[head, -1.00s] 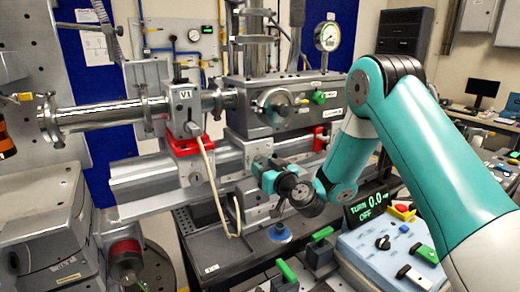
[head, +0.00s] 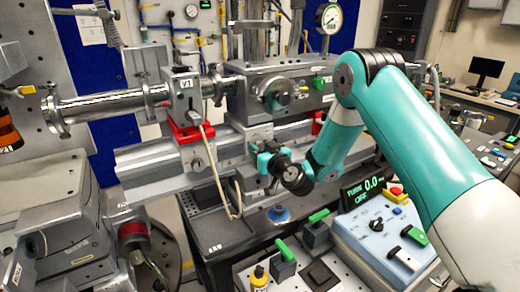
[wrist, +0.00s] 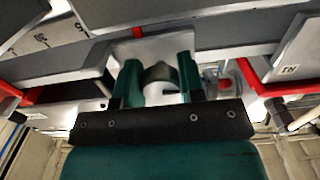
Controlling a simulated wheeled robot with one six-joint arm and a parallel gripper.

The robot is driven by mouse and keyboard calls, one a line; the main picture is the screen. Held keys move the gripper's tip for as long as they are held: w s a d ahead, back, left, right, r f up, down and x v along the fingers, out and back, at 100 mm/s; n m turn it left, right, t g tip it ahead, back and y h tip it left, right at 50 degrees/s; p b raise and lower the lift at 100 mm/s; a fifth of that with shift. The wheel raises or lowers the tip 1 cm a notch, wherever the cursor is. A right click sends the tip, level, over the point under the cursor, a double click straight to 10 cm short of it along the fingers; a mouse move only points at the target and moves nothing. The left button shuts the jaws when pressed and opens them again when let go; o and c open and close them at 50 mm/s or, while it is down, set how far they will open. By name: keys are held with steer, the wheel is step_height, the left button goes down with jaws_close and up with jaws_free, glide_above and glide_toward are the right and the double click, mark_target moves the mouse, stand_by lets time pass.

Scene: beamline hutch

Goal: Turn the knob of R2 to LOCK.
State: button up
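My gripper (head: 261,158) is at the front of the grey rail, below the instrument block, with its teal fingers pointing at the rail. In the wrist view, the two fingers (wrist: 160,82) stand apart. A rounded grey, knob-like part (wrist: 160,73) shows between them; I cannot tell whether they touch it. No R2 or LOCK marking is readable, so I cannot tell whether this part is R2's knob. In the head view, my gripper and wrist hide that spot.
A round handwheel (head: 276,94) sits on the block above. The V1 valve (head: 185,95) on a red clamp, with a hanging cable, is to the left. A control box (head: 372,235) with a display and switches, and green-handled pieces (head: 284,262), stand in front.

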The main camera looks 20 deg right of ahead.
steer(key=shift+m, duration=0.3)
steer(key=m, duration=0.3)
steer(key=shift+a+b, duration=0.1)
steer(key=shift+b, duration=0.25)
steer(key=m, duration=0.5)
steer(key=shift+a+r, duration=0.1)
steer(key=shift+r, duration=0.05)
steer(key=m+p, duration=0.1)
steer(key=m, duration=0.3)
steer(key=shift+r+m, duration=0.15)
steer(key=shift+m, duration=0.15)
steer(key=m+p, duration=0.1)
steer(key=m, duration=0.3)
steer(key=shift+m+p, duration=0.3)
steer(key=o, duration=0.6)
steer(key=shift+o, duration=0.2)
steer(key=shift+s+a, duration=0.1)
